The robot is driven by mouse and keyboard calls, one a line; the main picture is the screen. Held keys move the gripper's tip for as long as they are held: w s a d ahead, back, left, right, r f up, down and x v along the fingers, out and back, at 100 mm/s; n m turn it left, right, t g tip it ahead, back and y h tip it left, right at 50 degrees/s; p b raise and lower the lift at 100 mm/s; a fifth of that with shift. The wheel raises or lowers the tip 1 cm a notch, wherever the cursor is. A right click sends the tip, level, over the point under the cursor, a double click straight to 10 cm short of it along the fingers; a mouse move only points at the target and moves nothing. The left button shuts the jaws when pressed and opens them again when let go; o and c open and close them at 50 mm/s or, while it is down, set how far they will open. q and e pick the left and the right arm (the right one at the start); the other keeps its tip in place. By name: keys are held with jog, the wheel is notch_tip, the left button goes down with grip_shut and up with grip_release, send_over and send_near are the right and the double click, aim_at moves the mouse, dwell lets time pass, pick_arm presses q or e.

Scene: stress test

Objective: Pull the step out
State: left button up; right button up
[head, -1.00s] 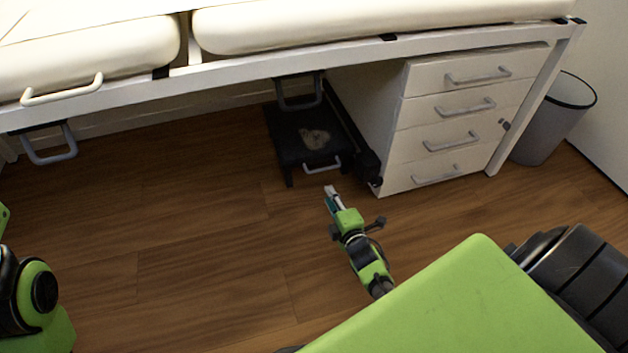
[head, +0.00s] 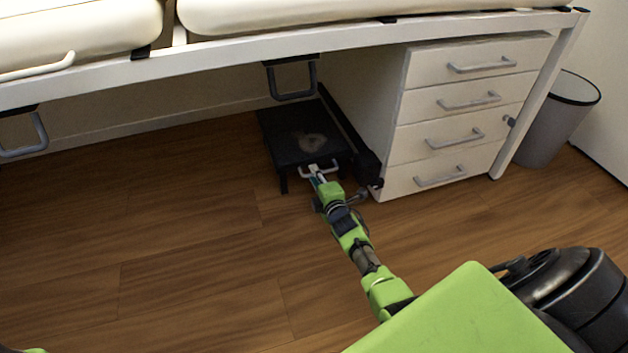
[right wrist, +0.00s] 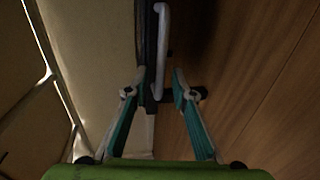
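The step (head: 283,125) is a low black platform with a pale patch on its top, standing on the floor under the bed. Its light grey handle (head: 335,167) is on the near front edge. My right gripper (head: 316,173) has reached this handle. In the right wrist view, the handle (right wrist: 161,40) runs upright beside the step's dark edge. There the two teal fingers of my right gripper (right wrist: 158,78) stand apart, with the handle's lower end between them. I cannot tell whether they touch it. My left gripper is not in view.
A white drawer cabinet (head: 452,125) stands close to the right of the step. A grey bin (head: 545,125) is at the far right. The bed's white rail (head: 240,52) runs above the step. The wooden floor (head: 190,230) in front and to the left is clear.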

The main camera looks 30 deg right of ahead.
jog(key=shift+b+x, duration=0.3)
jog(key=shift+x, duration=0.55)
jog(key=shift+c, duration=0.5)
grip_shut()
